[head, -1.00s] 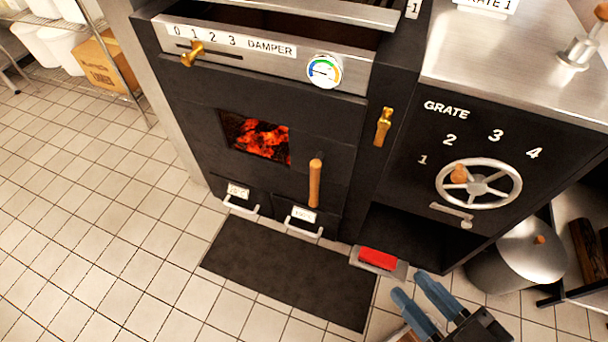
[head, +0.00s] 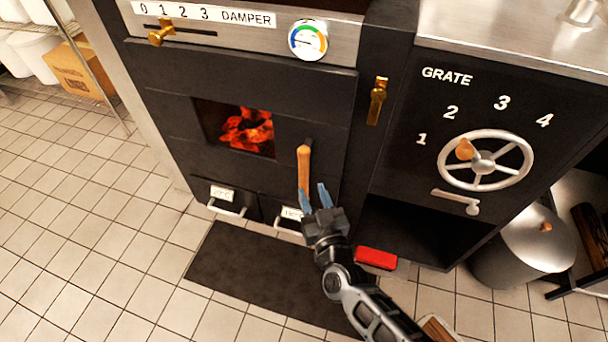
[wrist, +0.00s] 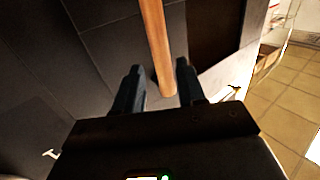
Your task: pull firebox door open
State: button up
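The firebox door (head: 170,115) is a dark panel with a window (head: 240,128) showing glowing embers. It looks shut. Its upright wooden handle (head: 304,168) is on the door's right side. My gripper (head: 314,198) is at the handle's lower end, fingers pointing up toward it. In the wrist view the wooden handle (wrist: 155,40) reaches down between the two open fingers of my gripper (wrist: 160,82). There is a visible gap beside the handle, so the fingers do not look closed on it.
Two lower drawers with metal handles (head: 226,211) sit below the door. A dark mat (head: 255,280) lies on the tiled floor in front. A grate wheel (head: 485,160) and a red pedal (head: 376,258) are to the right. A brass latch (head: 377,100) is right of the door.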

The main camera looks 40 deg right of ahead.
aim_at(305, 174)
jog(key=shift+b+x, duration=0.55)
jog(key=shift+x, duration=3.45)
jog(key=shift+c, duration=0.4)
grip_shut()
